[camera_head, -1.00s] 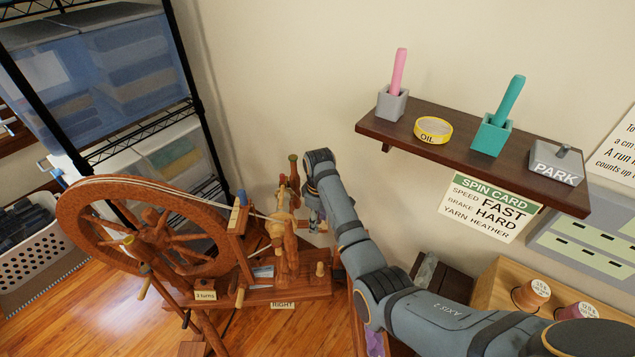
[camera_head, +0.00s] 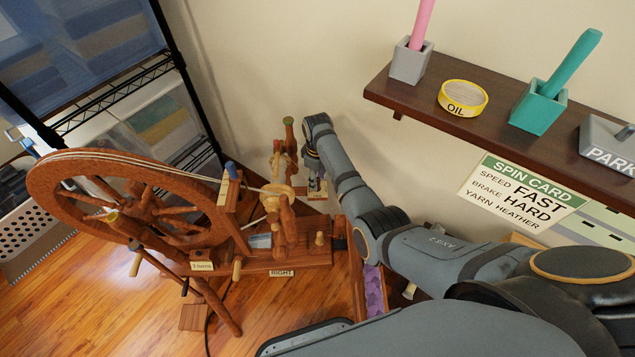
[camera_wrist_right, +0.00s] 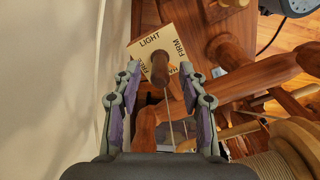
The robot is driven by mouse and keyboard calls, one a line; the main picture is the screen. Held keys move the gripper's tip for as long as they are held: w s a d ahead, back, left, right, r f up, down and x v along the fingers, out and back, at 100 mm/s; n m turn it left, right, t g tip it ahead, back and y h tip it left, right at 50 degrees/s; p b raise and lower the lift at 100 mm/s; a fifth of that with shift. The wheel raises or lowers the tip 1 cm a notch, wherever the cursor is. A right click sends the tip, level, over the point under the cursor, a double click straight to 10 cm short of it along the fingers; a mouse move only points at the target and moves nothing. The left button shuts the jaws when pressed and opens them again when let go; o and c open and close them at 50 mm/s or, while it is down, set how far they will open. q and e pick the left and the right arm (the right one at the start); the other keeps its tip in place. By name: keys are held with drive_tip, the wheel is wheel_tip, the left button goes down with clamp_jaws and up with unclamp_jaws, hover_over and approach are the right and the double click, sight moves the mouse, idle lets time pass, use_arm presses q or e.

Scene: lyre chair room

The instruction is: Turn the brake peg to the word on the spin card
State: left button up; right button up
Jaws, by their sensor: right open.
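The brake peg (camera_wrist_right: 161,70) is a round brown wooden peg over a cream square dial plate (camera_wrist_right: 150,43) in the right wrist view. LIGHT reads at the plate's top and FIRM on its right side; the lower word begins HA, and the left word is partly covered. My right gripper (camera_wrist_right: 160,78) is open, with the peg between its fingertips in the picture; contact cannot be told. In the head view the right gripper (camera_head: 315,182) points down behind the spinning wheel (camera_head: 140,165). The spin card (camera_head: 524,193) reads SPEED FAST, BRAKE HARD, YARN HEATHER. My left gripper is out of view.
A dark shelf (camera_head: 480,124) above the card holds a grey holder (camera_head: 410,62), a yellow OIL tin (camera_head: 462,97), a teal holder (camera_head: 537,108) and a grey PARK block (camera_head: 605,146). The wall is close beside the right gripper. A wire rack stands at left.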

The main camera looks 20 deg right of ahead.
drive_tip(key=shift+f, duration=0.85)
clamp_jaws()
drive_tip(key=m+p, duration=0.2)
drive_tip(key=shift+r+p, duration=0.35)
drive_tip(key=shift+r, duration=0.05)
drive_tip(key=shift+f+m+p, duration=0.15)
drive_tip(key=shift+m+p, duration=0.2)
drive_tip(key=shift+m, duration=0.25)
drive_tip(key=shift+f+m, duration=0.3)
drive_tip(key=shift+m, duration=0.5)
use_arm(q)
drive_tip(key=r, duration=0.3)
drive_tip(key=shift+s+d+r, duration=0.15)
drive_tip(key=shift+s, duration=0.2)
